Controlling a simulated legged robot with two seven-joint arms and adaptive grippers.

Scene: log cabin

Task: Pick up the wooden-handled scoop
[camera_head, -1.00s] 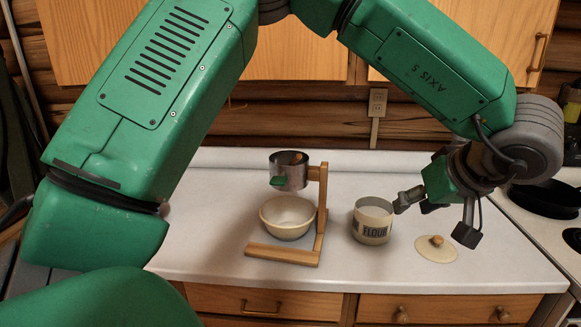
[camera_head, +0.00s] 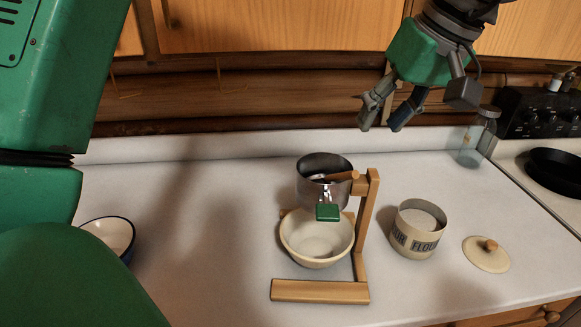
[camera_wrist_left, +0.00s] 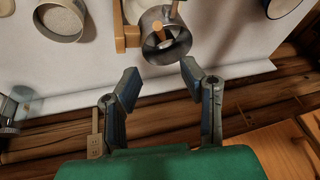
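A metal cup (camera_head: 309,189) sits in a wooden stand (camera_head: 364,225) above a cream bowl (camera_head: 318,250). A short wooden handle (camera_head: 340,176), apparently the scoop's, lies across the cup's top; the scoop's head is hidden inside. In the left wrist view the handle (camera_wrist_left: 160,32) shows inside the cup's mouth. My left gripper (camera_head: 382,122) hangs above the counter's back edge, behind and right of the cup. In the left wrist view its two fingers (camera_wrist_left: 160,78) are apart with nothing between them, and the cup lies just beyond them. My right gripper is not in view.
An open flour canister (camera_head: 418,230) stands right of the stand, with its knobbed lid (camera_head: 486,254) beside it. A glass jar (camera_head: 477,140) is at the back right near the stove. A blue-rimmed bowl (camera_head: 110,236) is at the left. The counter between is clear.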

